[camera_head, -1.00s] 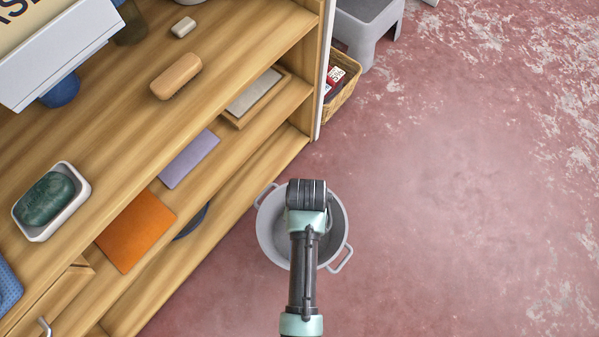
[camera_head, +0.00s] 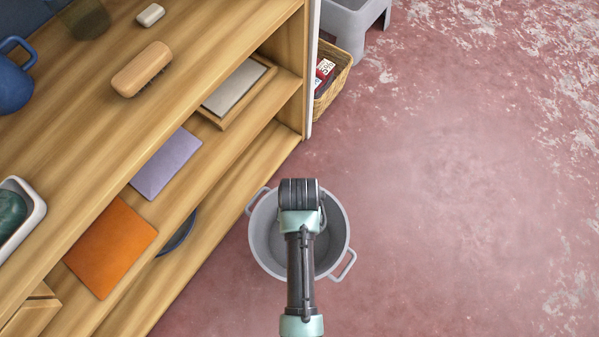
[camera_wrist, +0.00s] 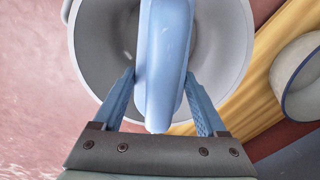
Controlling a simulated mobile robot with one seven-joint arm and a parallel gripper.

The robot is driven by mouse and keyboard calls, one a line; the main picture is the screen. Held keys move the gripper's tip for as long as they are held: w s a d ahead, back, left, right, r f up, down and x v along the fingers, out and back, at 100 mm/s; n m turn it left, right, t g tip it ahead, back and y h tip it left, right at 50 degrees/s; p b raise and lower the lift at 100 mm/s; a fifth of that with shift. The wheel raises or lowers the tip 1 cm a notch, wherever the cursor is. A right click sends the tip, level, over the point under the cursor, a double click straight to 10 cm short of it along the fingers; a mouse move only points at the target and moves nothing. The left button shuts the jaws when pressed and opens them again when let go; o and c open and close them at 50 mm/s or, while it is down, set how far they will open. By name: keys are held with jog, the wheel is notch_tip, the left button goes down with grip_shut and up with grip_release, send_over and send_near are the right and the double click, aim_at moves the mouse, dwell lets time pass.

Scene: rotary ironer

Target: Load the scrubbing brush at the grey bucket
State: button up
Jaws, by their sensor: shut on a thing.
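The grey bucket (camera_head: 256,235), round with two side handles, stands on the floor beside the shelf unit. My gripper (camera_wrist: 160,88) points down over it. Its two blue fingers are shut on a long, rounded light-blue thing, which I take for the scrubbing brush (camera_wrist: 163,50); no bristles show. In the wrist view it lies across the bucket's opening (camera_wrist: 232,30). I cannot tell whether its underside is within the bucket or above it. In the head view my arm hides the fingers, the held brush and part of the bucket.
The wooden shelf unit (camera_head: 215,60) fills the left, holding a tan block brush (camera_head: 142,70), a blue mug (camera_head: 12,85) and a soap dish (camera_head: 30,222). A wicker basket (camera_head: 335,80) and grey stool (camera_head: 355,20) stand behind. The floor on the right is clear.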

notch_tip(320, 180, down, 11)
jog(key=b, duration=0.6)
jog(key=shift+f, duration=0.2)
dwell(0.4)
